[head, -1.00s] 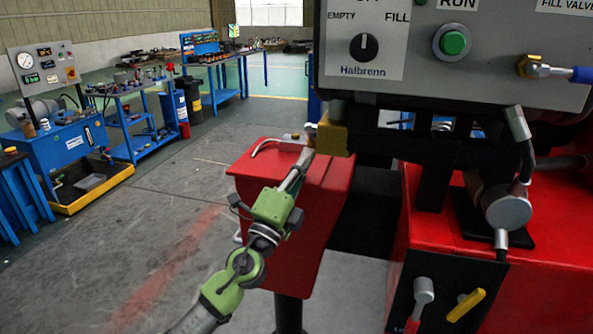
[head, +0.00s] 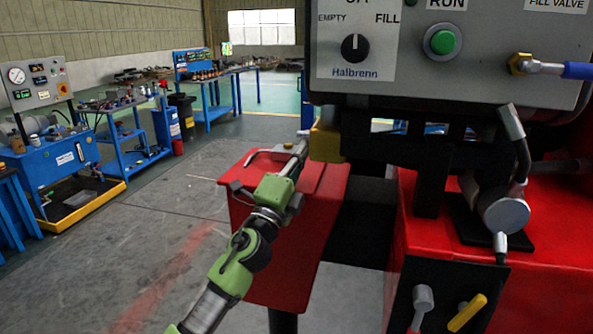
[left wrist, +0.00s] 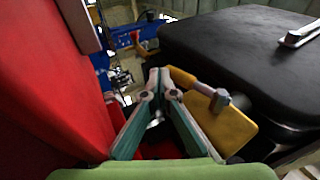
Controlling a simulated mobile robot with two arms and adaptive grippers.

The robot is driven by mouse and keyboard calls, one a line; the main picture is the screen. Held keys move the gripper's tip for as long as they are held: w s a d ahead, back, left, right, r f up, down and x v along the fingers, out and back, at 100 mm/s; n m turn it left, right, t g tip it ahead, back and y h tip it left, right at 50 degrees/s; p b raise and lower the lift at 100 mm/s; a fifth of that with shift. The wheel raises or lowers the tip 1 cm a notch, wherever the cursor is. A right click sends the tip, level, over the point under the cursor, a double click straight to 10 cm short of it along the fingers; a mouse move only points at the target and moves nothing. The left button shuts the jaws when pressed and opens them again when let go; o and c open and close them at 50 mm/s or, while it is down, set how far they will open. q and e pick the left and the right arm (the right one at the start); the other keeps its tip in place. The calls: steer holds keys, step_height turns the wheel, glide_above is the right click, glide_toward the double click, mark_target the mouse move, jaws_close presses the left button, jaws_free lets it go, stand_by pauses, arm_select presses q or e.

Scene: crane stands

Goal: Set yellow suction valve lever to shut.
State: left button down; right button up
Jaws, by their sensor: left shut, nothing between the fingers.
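My left gripper (head: 301,146) is shut and empty, above the red box and just left of a yellow block (head: 325,144) under the control panel. In the left wrist view the closed fingertips (left wrist: 158,74) are beside a yellow bar (left wrist: 185,78), which runs to a bolt by a yellow plate (left wrist: 232,130). I cannot tell whether they touch. A yellow lever (head: 467,312) slants up to the right on a black plate at the lower right, beside a grey-knobbed lever (head: 423,298). No suction label is readable, so I cannot tell which yellow part is named. My right gripper is out of view.
The red box (head: 290,225) stands below my left gripper, with a bent handle on top. The grey control panel (head: 470,70) overhangs on the right, with a green button and a blue-handled valve (head: 575,71). Blue workbenches stand far left; the floor (head: 150,240) between is clear.

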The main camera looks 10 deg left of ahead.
arm_select(q)
steer(key=shift+w+r, duration=0.45)
steer(key=shift+r, duration=0.3)
stand_by(0.3)
